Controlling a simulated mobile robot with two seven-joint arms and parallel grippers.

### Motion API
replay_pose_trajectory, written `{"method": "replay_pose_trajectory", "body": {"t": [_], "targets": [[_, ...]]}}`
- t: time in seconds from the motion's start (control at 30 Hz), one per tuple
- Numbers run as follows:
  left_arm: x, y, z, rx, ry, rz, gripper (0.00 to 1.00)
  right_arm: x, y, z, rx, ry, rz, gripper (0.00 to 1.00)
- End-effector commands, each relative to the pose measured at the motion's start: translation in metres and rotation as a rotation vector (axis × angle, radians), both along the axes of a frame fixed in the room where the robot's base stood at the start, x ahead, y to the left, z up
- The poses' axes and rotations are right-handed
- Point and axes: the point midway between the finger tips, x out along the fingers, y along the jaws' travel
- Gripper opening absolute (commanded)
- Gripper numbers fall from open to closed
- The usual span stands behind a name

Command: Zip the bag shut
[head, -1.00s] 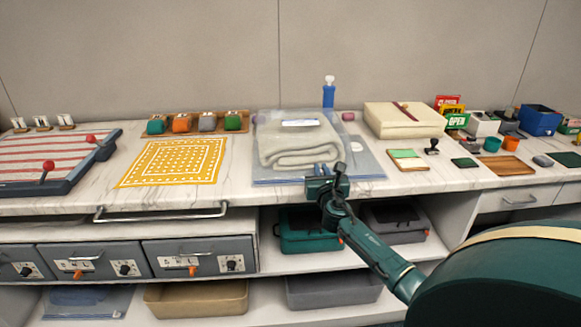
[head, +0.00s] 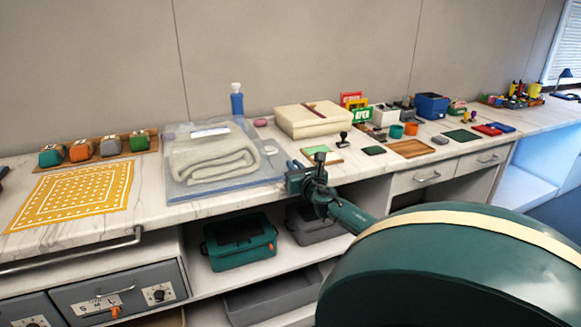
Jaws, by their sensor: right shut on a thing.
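A clear plastic bag (head: 178,183) with a blue-tinted edge lies flat on the counter, left of centre in the head view. A folded grey-beige cloth (head: 212,162) is inside it, under a white label. My right gripper (head: 294,170) is at the right end of the bag's front edge. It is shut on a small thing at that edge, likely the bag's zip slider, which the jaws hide. How well the zip is closed behind it is too small to tell. My left gripper is not in view.
A yellow patterned cloth (head: 75,196) lies to the left. A blue bottle (head: 237,100) and a cream box (head: 313,121) stand behind. A green-topped pad (head: 322,154) and a stamp (head: 343,138) are close to the right of my gripper. Drawers and shelves with cases are below.

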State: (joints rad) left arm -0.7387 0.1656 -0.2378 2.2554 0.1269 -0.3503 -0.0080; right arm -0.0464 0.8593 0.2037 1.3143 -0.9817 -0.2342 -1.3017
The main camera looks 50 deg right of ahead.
Motion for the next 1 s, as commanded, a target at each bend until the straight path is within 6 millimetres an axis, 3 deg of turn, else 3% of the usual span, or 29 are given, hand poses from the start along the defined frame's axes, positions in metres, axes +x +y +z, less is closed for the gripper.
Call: {"method": "replay_pose_trajectory", "body": {"t": [0.17, 0.2, 0.47, 0.77, 1.0], "targets": [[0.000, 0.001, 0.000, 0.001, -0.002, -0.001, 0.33, -0.002, -0.003, -0.001, 0.000, 0.002, -0.008, 0.00], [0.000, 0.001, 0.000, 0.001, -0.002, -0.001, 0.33, -0.002, -0.003, -0.001, 0.000, 0.002, -0.009, 0.12], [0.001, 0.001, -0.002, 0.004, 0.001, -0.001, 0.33, -0.001, -0.002, -0.001, 0.000, 0.001, -0.006, 0.33], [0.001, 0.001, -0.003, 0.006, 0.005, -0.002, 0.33, -0.002, 0.000, -0.001, 0.000, 0.001, -0.004, 0.33], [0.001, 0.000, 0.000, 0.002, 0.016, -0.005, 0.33, -0.024, 0.013, 0.000, -0.001, 0.004, -0.002, 0.33]]}}
